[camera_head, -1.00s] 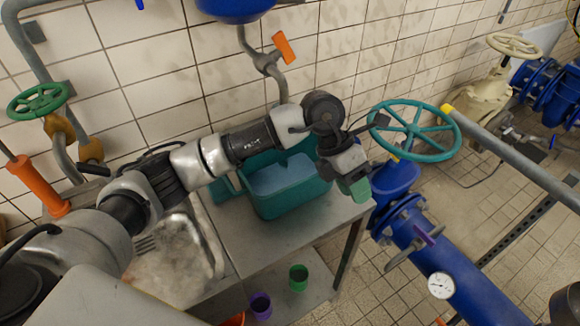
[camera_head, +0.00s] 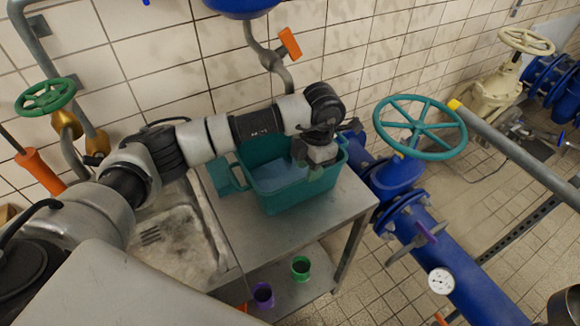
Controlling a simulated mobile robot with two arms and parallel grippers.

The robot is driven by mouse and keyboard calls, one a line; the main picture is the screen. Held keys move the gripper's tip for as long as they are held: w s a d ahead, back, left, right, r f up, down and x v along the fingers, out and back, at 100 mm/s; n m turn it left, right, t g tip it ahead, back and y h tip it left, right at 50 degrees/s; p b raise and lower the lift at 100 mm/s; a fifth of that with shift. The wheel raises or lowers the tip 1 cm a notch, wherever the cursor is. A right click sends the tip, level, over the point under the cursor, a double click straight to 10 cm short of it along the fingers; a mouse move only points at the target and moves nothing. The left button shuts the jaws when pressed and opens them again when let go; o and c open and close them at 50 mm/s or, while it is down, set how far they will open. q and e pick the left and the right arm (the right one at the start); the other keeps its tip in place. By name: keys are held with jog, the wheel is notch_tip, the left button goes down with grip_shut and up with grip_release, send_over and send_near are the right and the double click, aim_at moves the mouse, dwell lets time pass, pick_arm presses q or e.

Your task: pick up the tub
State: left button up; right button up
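The teal tub (camera_head: 290,198) stands upright on the metal table beside the sink, with a grey-blue inside surface showing. My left arm reaches across above it from the left. My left gripper (camera_head: 316,172) points down at the right end of the tub, over or at its rim. It overlaps the tub wall in the picture, and I cannot tell whether it touches. Its fingertips are small and partly lost against the teal, so their opening does not show clearly. My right gripper is out of view.
The metal table (camera_head: 240,232) has bare top in front of the tub. A sink (camera_head: 178,245) lies to the left. A green cup (camera_head: 300,268) and a purple cup (camera_head: 262,295) stand on the lower shelf. A teal valve wheel (camera_head: 420,124) and blue pipe (camera_head: 465,275) are close on the right.

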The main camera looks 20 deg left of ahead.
pick_arm(q)
jog(key=shift+s+f+p, duration=0.15)
jog(key=shift+f+p, duration=0.25)
jog(key=shift+f, duration=1.35)
grip_shut()
jog(key=shift+s, duration=0.1)
jog(key=shift+r, duration=0.1)
